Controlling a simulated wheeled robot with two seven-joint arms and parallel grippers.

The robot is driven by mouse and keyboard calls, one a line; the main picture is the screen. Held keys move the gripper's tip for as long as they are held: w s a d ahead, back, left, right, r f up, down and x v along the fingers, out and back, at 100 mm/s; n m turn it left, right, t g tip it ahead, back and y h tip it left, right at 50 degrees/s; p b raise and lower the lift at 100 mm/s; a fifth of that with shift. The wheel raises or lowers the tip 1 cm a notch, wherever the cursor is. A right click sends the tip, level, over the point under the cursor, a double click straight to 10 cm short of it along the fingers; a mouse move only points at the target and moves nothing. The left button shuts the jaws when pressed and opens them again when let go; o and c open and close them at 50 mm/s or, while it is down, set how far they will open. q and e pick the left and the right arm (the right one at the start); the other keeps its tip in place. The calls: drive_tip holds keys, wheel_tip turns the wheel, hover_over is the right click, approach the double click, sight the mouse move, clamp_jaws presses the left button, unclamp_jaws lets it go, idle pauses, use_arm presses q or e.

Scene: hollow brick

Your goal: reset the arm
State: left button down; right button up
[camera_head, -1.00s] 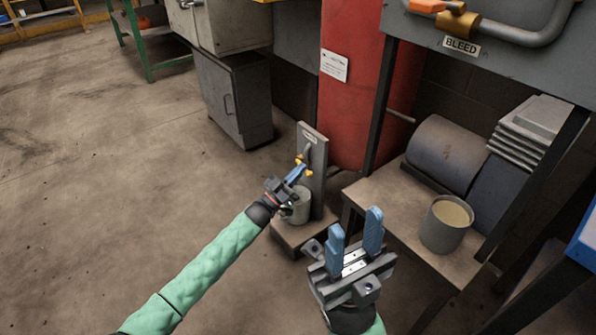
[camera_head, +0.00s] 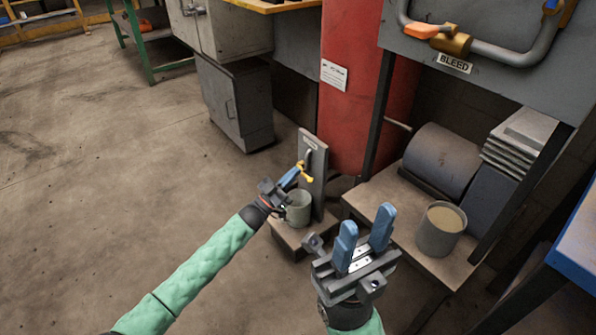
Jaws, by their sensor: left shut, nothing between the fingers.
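My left gripper (camera_head: 289,179) is shut, with its blue fingertips close to a small yellow-handled tap (camera_head: 305,172) on a grey upright plate (camera_head: 314,185). I cannot tell whether they touch it. A grey-green cup (camera_head: 298,208) stands at the foot of the plate, partly behind the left gripper. My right gripper (camera_head: 366,230) is open and empty, its two blue fingers pointing up, in front of a low wooden shelf (camera_head: 392,205).
A grey pot (camera_head: 440,230) of beige material stands on the shelf, before a dark cylinder (camera_head: 442,160). A red tank (camera_head: 362,100) and a grey cabinet (camera_head: 236,100) stand behind. A panel marked BLEED (camera_head: 455,63) is at upper right. The left floor is clear.

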use_arm(q)
drive_tip(key=p+v, duration=0.1)
drive_tip(key=v, duration=0.6)
drive_tip(key=shift+s+a+f, duration=0.15)
drive_tip(key=shift+s+f, duration=0.05)
